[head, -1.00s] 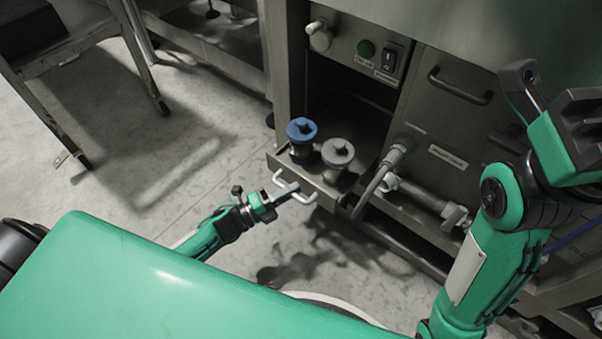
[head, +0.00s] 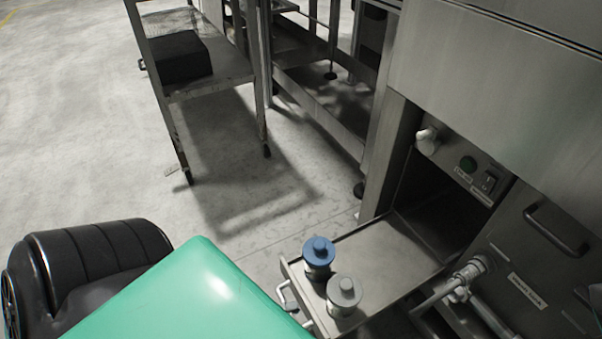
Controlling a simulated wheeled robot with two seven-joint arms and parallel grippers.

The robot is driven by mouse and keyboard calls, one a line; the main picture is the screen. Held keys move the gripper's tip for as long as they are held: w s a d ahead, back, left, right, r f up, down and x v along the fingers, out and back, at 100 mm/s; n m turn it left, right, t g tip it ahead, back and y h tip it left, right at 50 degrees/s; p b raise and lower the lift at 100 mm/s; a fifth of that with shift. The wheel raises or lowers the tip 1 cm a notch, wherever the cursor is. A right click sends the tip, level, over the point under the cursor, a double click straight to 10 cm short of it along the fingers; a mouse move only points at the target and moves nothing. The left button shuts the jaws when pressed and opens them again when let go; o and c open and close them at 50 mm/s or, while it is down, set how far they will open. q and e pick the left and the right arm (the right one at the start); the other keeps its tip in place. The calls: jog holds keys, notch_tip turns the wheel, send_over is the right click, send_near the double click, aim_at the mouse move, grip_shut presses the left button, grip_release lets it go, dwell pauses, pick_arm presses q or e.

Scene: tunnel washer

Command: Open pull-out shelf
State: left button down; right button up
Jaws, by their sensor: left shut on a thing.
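The pull-out shelf (head: 385,246) is a grey metal tray standing well out of its opening in the machine, with a long bare stretch behind its front. A blue-capped pot (head: 319,252) and a grey-capped pot (head: 344,292) stand upright near its front edge. The white shelf handle (head: 284,291) is on the front face, partly hidden by my green body. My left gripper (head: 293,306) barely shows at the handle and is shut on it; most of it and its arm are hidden. My right gripper is out of view.
A closed drawer front (head: 530,262) and a pipe (head: 450,289) are to the right. A metal rack (head: 212,82) with a black box (head: 182,57) stands at the back left. The floor between is clear.

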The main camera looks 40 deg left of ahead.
pick_arm(q)
jog(key=shift+s+a, duration=0.15)
jog(key=shift+s, duration=0.3)
jog(key=c, duration=1.7)
grip_release()
jog(key=p+v, duration=0.2)
jog(key=v, duration=1.1)
jog(key=shift+s+a, duration=0.25)
jog(key=shift+f, duration=0.1)
